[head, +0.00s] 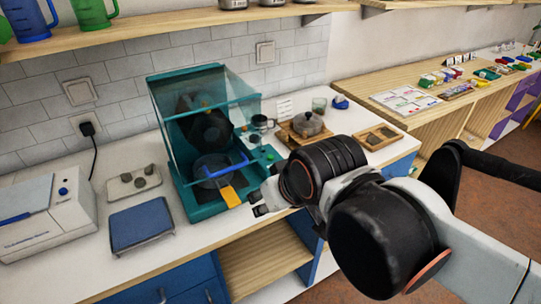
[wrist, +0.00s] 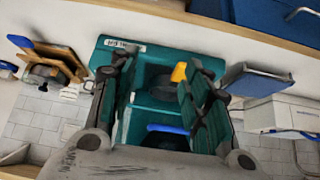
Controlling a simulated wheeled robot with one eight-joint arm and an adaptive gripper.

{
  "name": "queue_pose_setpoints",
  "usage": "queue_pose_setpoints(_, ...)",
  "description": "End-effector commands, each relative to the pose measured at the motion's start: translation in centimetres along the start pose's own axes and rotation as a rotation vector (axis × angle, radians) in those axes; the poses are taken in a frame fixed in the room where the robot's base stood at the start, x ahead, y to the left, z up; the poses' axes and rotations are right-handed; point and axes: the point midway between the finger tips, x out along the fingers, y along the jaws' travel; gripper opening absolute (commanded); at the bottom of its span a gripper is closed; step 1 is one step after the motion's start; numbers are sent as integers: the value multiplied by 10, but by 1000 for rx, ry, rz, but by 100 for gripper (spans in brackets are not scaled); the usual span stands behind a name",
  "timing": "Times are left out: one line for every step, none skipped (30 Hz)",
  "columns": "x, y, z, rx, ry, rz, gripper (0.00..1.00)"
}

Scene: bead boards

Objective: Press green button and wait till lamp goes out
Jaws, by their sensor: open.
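A teal machine (head: 205,205) with a clear hood and a blue handle (head: 226,170) stands on the white counter. A small green button (head: 254,139) shows on its right side, with another small round greenish spot just below it. I cannot make out a lamp or whether one is lit. My gripper (head: 258,203) is open and empty, in front of the machine's front right corner. In the wrist view, my gripper (wrist: 160,85) spreads its fingers over the teal machine (wrist: 140,125); the green button is not visible there, perhaps hidden by a finger.
A dark pan with a yellow handle (head: 230,196) is in the machine. A blue-topped scale (head: 141,224) and a white device (head: 45,215) stand left. A pot on a wooden board (head: 307,124) and a wooden tray (head: 377,137) lie right. A shelf (head: 170,30) hangs above.

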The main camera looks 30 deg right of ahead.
Motion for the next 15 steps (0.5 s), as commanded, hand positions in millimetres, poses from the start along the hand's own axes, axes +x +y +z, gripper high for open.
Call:
queue_pose_setpoints(0,0,0,0,0,0,44)
queue_pose_setpoints(0,0,0,0,0,0,44)
queue_pose_setpoints(0,0,0,0,0,0,44)
queue_pose_setpoints(0,0,0,0,0,0,44)
queue_pose_setpoints(0,0,0,0,0,0,44)
queue_pose_setpoints(0,0,0,0,0,0,44)
queue_pose_setpoints(0,0,0,0,0,0,42)
queue_pose_setpoints(0,0,0,0,0,0,35)
queue_pose_setpoints(0,0,0,0,0,0,26)
queue_pose_setpoints(0,0,0,0,0,0,19)
queue_pose_setpoints(0,0,0,0,0,0,12)
queue_pose_setpoints(0,0,0,0,0,0,3)
queue_pose_setpoints(0,0,0,0,0,0,0)
queue_pose_setpoints(0,0,0,0,0,0,0)
queue_pose_setpoints(0,0,0,0,0,0,0)
